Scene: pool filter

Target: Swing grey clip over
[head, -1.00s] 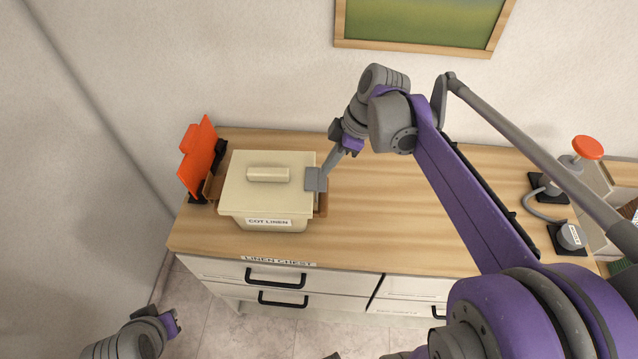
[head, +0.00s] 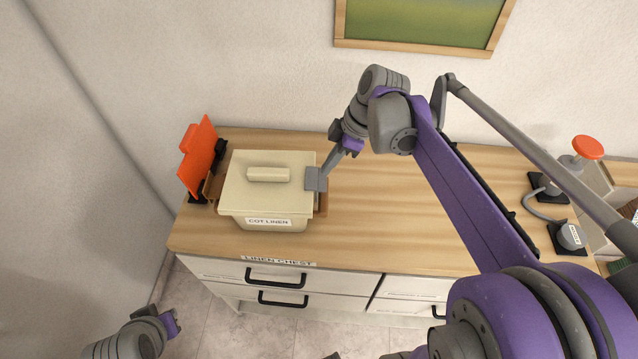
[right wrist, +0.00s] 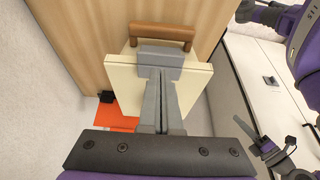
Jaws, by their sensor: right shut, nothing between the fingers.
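A cream box (head: 266,195) labelled COT LINEN stands on the wooden chest top with its lid (head: 245,190) on. A grey block (head: 316,180), which looks like the clip, lies at the right edge of the lid. In the right wrist view the grey block (right wrist: 158,56) spans the lid edge beside a brown handle (right wrist: 165,32). My right gripper (right wrist: 163,85) is shut and empty, its fingertips against or just over the block; I cannot tell if they touch. My left gripper (head: 170,323) shows only partly at the bottom left; its fingers are not clear.
An orange panel (head: 196,158) with black mounts stands close at the box's left. A device with an orange knob (head: 587,147) and grey hose is at the far right. The wall is close behind. The chest top (head: 400,220) right of the box is clear.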

